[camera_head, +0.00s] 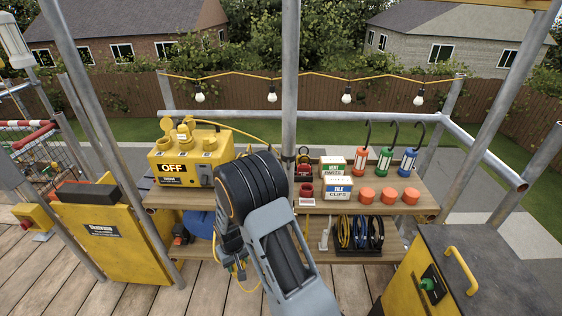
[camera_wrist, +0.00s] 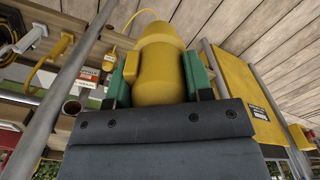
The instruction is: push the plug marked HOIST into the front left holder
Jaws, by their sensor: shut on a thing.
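My gripper (camera_wrist: 160,84) is shut on a yellow plug (camera_wrist: 157,60), with a green-edged finger on each side of it. A yellow cord runs from the plug's far end. No marking shows on the plug's visible side, so I cannot read HOIST. In the head view my arm hides most of the gripper and plug, low in front of the shelves. The yellow power box (camera_head: 190,168), marked OFF, stands on the upper shelf at left. It has several round yellow fittings on top, one at its front left (camera_head: 164,145). The plug is apart from the box.
Upper shelf (camera_head: 345,205) holds small boxes, orange caps and hook lamps. Cables sit in a black rack (camera_head: 358,236) below. A metal post (camera_head: 290,80) stands behind my arm. A yellow cabinet (camera_head: 110,240) is at left, another (camera_head: 410,275) at right.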

